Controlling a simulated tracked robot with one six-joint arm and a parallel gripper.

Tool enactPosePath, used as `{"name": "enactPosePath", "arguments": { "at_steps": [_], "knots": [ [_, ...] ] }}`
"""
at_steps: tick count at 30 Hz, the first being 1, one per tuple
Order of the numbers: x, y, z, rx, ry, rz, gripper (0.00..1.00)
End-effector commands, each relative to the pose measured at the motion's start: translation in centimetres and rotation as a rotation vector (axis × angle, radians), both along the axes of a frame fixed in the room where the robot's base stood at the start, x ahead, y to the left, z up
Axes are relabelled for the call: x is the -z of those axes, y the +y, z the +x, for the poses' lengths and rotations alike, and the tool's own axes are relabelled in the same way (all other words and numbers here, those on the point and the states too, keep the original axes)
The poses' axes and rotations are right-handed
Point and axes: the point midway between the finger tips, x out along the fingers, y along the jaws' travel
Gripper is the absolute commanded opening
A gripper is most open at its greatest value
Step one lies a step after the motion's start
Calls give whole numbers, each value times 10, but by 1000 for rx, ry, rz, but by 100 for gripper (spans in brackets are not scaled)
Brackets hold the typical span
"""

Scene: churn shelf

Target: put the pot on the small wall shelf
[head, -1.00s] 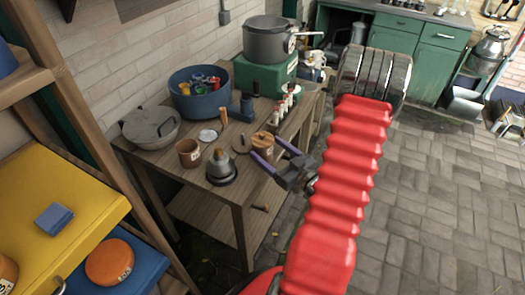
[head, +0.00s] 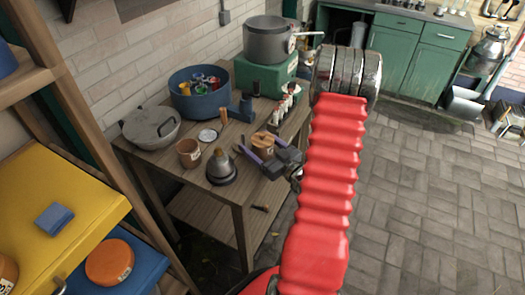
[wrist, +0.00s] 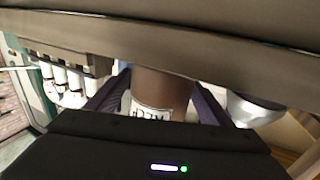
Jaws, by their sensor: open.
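A small brown pot with a wooden lid (head: 263,142) stands on the wooden table's right side, partly hidden by my gripper. My gripper (head: 256,147) is open at this pot, its purple fingers pointing left toward the wall. In the wrist view, which looks upside down, a brown labelled body (wrist: 160,93) that looks like this pot shows between my open fingers (wrist: 156,90). Contact cannot be told. Another brown pot (head: 188,153), without a visible lid, stands farther left. I cannot make out a small wall shelf for certain.
A dark moka pot (head: 221,168) stands left of my gripper. White bottles (head: 287,103), a blue tub (head: 200,93), a lidded pan (head: 151,127) and a big grey pot (head: 269,41) on a green box crowd the table (head: 245,197). A yellow shelf (head: 60,205) is at left.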

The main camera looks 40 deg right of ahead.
Motion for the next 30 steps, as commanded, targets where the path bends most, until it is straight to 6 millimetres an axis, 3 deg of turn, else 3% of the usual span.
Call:
{"name": "enactPosePath", "arguments": {
  "at_steps": [5,21,30],
  "knots": [
    [0,0,13,0,0,-1,74],
    [0,0,13,1,0,-1,74],
    [0,0,13,1,0,-1,53]
  ]
}}
